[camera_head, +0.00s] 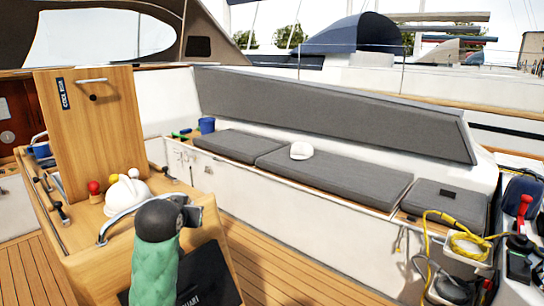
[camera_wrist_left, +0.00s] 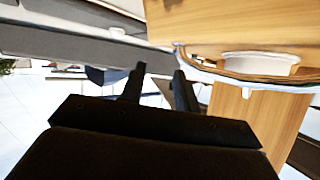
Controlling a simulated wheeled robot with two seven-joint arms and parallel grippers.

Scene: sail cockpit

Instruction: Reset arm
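My left gripper (camera_wrist_left: 159,78) shows in the left wrist view. Its two dark fingers stand apart with a gap between them, and nothing is held there. A wooden panel (camera_wrist_left: 225,25) with a pale curved edge lies beyond it at the upper right. My right gripper is not in view.
In the head view, a wooden cockpit table (camera_head: 100,245) carries a white rounded object (camera_head: 128,198) and a red-topped item (camera_head: 94,190). Grey cushions (camera_head: 335,180) line the bench. Yellow cable (camera_head: 468,246) lies at right. The deck (camera_head: 270,265) is partly clear.

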